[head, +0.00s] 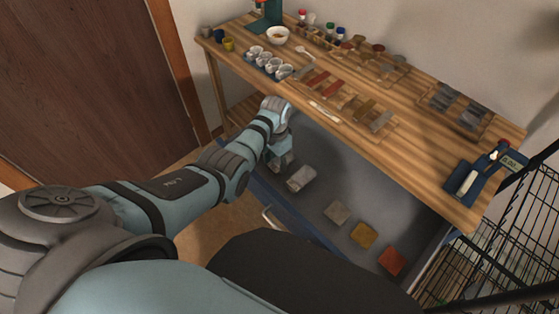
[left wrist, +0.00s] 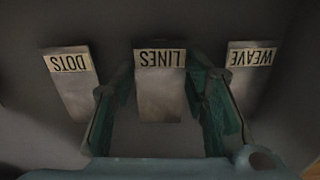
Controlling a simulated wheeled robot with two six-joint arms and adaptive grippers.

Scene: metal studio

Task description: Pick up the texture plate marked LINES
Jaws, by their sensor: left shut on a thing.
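In the left wrist view the texture plate marked LINES (left wrist: 160,95) is a grey plate with a cream label, upside down in the picture. My left gripper (left wrist: 160,78) has its teal fingers along both sides of it and is shut on it. The DOTS plate (left wrist: 73,88) is to its left and the WEAVE plate (left wrist: 248,80) to its right. In the head view my left gripper (head: 280,160) reaches down into the open grey drawer (head: 318,150). Labels are too small to read there. My right gripper is not in view.
A pale plate (head: 300,178), a grey-beige plate (head: 337,212), a yellow plate (head: 363,235) and a red plate (head: 391,261) lie in the drawer. The wooden bench top (head: 420,140), with cups and trays, overhangs it. A black wire rack (head: 510,220) stands at right.

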